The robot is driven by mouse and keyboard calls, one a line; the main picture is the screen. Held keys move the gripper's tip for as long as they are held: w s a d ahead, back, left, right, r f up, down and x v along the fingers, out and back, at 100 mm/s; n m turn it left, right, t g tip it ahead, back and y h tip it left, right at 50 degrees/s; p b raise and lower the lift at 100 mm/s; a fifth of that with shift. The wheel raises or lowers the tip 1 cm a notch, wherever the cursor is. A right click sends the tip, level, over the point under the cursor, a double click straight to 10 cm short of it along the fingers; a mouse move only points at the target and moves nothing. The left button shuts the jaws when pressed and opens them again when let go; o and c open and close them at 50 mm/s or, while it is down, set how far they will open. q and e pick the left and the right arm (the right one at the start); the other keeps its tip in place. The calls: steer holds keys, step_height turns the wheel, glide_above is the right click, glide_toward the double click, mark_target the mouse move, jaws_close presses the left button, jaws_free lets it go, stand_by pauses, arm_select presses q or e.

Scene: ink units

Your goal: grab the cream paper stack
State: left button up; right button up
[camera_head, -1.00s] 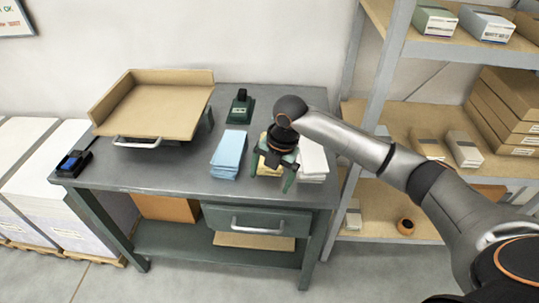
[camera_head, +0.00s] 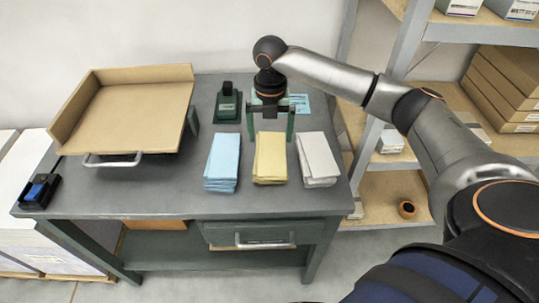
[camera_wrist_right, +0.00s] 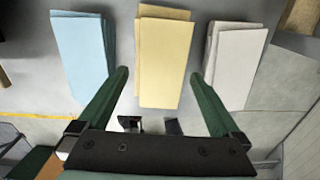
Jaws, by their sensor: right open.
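The cream paper stack (camera_head: 270,160) lies on the grey table between a blue paper stack (camera_head: 222,162) and a whitish-grey paper stack (camera_head: 318,160). My right gripper (camera_head: 271,124) is open and empty, at the far, wall-side end of the cream stack. Its two green fingers are spread wider than that stack. In the right wrist view, the cream stack (camera_wrist_right: 165,55) is centred between the fingertips, with the blue stack (camera_wrist_right: 83,45) to the left and the whitish-grey stack (camera_wrist_right: 233,60) to the right. My left gripper is not in view.
A tan tray (camera_head: 130,112) with a metal handle stands on the table's left. A dark green device (camera_head: 228,103) sits behind the blue stack. A blue-and-black stamp (camera_head: 38,190) lies at the front left corner. Shelving with boxes (camera_head: 505,90) stands at the right.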

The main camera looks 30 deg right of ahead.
mark_target(270, 150)
steer(key=f, duration=0.6)
steer(key=shift+s+a+f, duration=0.1)
steer(key=shift+s+f, duration=0.2)
steer(key=shift+f, duration=0.1)
steer(key=shift+w+r, duration=0.1)
steer(key=shift+r, duration=0.05)
jaws_close()
stand_by(0.4)
